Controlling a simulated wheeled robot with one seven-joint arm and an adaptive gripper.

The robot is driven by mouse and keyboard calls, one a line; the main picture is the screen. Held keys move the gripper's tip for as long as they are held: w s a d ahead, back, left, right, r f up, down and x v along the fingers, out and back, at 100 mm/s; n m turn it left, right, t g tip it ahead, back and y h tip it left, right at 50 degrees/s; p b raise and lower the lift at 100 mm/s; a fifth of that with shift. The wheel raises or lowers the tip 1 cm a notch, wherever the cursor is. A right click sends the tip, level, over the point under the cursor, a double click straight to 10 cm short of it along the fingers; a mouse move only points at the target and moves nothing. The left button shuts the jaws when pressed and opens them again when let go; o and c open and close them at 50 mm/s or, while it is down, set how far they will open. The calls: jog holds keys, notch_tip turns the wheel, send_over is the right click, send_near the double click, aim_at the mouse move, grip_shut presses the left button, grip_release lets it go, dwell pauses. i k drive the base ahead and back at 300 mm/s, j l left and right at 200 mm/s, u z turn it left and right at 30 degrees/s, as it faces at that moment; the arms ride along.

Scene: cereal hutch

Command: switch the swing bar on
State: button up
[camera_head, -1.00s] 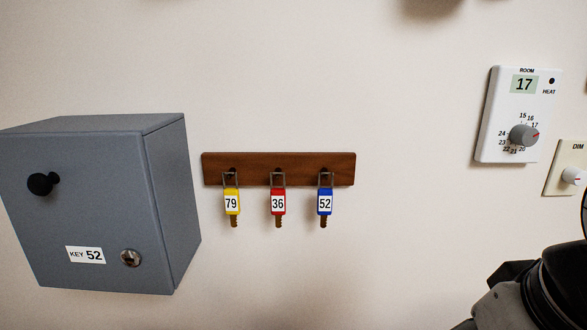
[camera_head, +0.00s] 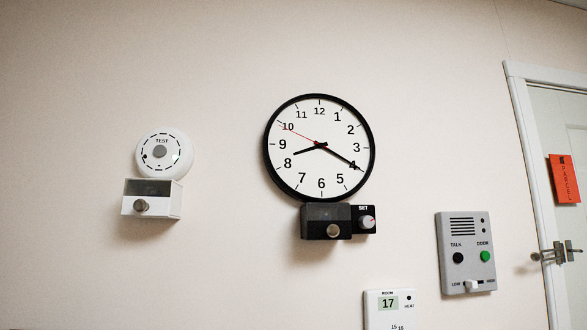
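A metal latch fitting (camera_head: 558,254), which looks like the swing bar, is at the right edge of the head view. It sits across the joint between the white door frame (camera_head: 524,140) and the pale door (camera_head: 550,125). It is small here, and I cannot tell whether its bar is swung over or back. My gripper is not in view.
A grey intercom panel (camera_head: 466,272) is on the wall left of the door. A clock (camera_head: 340,175), a black box (camera_head: 318,221), a smoke alarm (camera_head: 178,158) and a thermostat (camera_head: 376,318) are also on the wall. An orange parcel tag (camera_head: 564,178) hangs on the door.

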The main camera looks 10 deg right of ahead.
aim_at(536, 257)
jog(key=z, duration=1.2)
jog(key=l+u, duration=0.1)
jog(key=l, duration=0.5)
